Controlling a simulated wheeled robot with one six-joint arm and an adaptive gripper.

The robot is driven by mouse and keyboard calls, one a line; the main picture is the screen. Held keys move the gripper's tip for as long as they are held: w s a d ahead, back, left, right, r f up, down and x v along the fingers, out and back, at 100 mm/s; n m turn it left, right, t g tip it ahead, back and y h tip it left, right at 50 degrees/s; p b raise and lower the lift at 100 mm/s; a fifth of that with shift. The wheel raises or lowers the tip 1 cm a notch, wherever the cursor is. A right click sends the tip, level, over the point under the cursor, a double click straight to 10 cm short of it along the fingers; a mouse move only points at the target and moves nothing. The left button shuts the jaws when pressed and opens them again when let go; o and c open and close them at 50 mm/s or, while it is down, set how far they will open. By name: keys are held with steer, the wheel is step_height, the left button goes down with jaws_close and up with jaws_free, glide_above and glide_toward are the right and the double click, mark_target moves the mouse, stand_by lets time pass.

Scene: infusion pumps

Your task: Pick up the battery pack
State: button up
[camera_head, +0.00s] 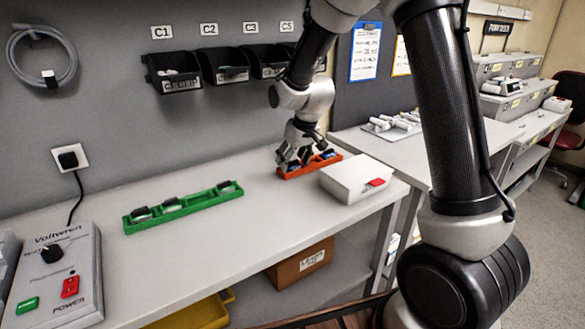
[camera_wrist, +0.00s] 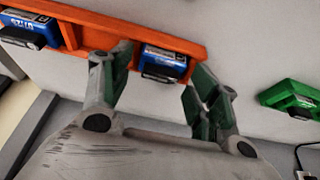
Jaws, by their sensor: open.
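An orange tray (camera_head: 292,173) stands on the bench and holds blue battery packs (camera_head: 325,155). In the wrist view the orange tray (camera_wrist: 95,25) runs across the top. One blue battery pack (camera_wrist: 163,60) with a dark end sits in it between my fingers. Another blue battery pack (camera_wrist: 25,33) sits further left in the same tray. My gripper (camera_head: 292,158) is over the tray's left part, and in the wrist view my open gripper (camera_wrist: 161,68) has one finger on each side of the pack. Finger contact with the pack cannot be told.
A white box (camera_head: 345,180) with a red latch stands close right of the orange tray. A green tray (camera_head: 184,207) with dark-topped items lies to the left. A tester (camera_head: 62,275) stands at front left. Black bins (camera_head: 230,65) hang behind. The bench middle is clear.

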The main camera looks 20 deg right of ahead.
steer(key=c, duration=0.9)
steer(key=shift+r, duration=0.1)
